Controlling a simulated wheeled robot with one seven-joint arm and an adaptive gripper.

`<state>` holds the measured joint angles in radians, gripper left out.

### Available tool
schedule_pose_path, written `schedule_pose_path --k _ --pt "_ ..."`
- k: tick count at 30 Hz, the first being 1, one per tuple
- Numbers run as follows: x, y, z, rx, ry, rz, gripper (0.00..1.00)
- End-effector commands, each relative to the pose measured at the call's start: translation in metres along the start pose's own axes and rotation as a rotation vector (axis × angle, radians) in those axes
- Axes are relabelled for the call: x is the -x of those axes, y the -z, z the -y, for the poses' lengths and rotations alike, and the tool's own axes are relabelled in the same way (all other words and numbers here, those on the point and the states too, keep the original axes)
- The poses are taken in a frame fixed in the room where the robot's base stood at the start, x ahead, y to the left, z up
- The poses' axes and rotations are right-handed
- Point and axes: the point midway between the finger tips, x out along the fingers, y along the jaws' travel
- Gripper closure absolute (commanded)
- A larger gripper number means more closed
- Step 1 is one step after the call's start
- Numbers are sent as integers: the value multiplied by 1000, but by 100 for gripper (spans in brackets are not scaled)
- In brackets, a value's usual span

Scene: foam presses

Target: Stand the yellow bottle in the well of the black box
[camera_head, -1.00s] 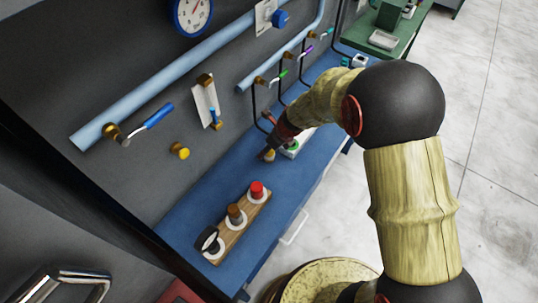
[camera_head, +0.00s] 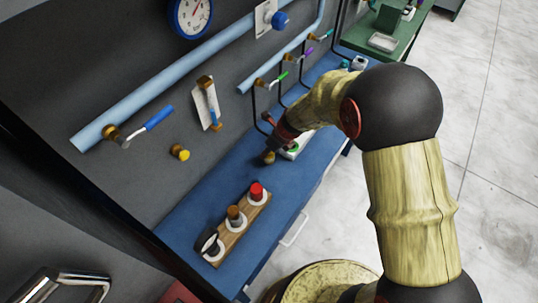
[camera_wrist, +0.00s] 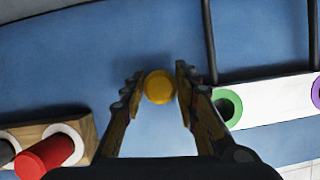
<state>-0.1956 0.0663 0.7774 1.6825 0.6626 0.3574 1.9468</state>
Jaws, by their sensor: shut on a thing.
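The yellow bottle (camera_wrist: 159,87) shows from above as a round yellow top between my fingertips in the wrist view. My gripper (camera_wrist: 155,88) is shut on it. In the head view my gripper (camera_head: 270,148) is over the blue bench, between the wooden rack and the white strip. The bottle is small there and mostly hidden by the fingers, so its height above the bench is unclear. I cannot make out a black box with a well in either view.
A wooden rack (camera_head: 231,239) holds a red, a brown and a black item in white rings. A white strip (camera_wrist: 272,103) with green and purple rings lies at right in the wrist view. Pipes and valves line the wall. The blue bench (camera_head: 193,204) is bare beside the rack.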

Motion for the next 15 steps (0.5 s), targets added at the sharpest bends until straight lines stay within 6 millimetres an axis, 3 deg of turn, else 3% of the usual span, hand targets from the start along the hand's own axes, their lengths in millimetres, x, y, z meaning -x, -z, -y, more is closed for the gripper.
schedule_pose_path --k 5,15 --pt "0 0 0 0 0 0 100" --pt "9 -4 0 0 1 2 100"
